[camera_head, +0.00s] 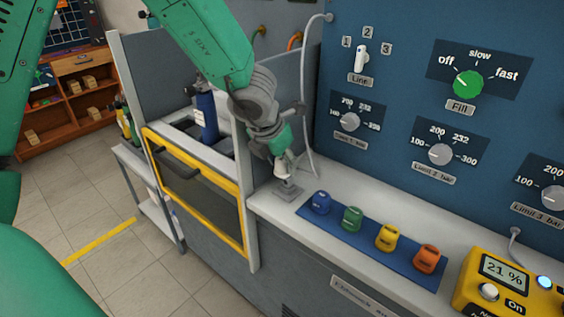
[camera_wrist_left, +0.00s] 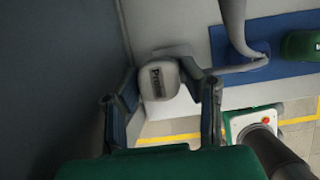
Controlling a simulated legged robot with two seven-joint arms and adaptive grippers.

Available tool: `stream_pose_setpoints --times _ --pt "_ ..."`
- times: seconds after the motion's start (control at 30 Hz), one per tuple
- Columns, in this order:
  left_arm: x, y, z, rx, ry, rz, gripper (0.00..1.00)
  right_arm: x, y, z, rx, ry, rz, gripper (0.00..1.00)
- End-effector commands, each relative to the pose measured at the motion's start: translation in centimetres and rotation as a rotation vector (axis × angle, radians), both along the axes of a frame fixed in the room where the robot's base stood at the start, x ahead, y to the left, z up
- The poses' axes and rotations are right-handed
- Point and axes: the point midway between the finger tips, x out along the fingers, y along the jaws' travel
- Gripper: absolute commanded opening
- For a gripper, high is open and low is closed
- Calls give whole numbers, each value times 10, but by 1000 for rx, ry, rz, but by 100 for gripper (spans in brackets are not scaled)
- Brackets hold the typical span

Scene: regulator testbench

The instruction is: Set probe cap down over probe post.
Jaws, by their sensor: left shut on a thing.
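My left gripper (camera_head: 283,160) is at the left end of the bench top, pointing down. It is shut on the probe cap, a pale grey rounded piece with a dark "Probe" label (camera_wrist_left: 160,82), seen between the two fingers in the left wrist view. In the head view the cap (camera_head: 281,171) is small and partly covered by the fingers. Right below it a grey square foot, likely that of the probe post (camera_head: 288,191), stands on the bench. The post itself is hidden, and I cannot tell whether the cap touches it. My right gripper is not in view.
A blue mat (camera_head: 334,225) with blue, green, yellow and orange caps lies right of the gripper. A pale hose (camera_head: 308,100) hangs close by from the blue panel (camera_head: 400,55). A grey partition and yellow-framed cabinet (camera_head: 205,190) stand left. A yellow meter (camera_head: 505,285) sits at right.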

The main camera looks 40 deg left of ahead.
Motion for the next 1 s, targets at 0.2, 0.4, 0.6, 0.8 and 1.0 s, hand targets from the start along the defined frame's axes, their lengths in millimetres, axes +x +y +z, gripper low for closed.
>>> stream_pose_setpoints --times 0.2,0.4,0.6,0.8,1.0 --pt "0 1 -4 -1 -1 -1 0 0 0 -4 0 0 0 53" --pt "0 2 -5 -2 -1 -1 59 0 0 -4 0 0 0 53" --pt "0 2 -5 -2 0 -1 59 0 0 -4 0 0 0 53" --pt "0 1 -5 -1 0 0 59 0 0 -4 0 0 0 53" --pt "0 2 -5 -1 0 0 59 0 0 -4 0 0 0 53"
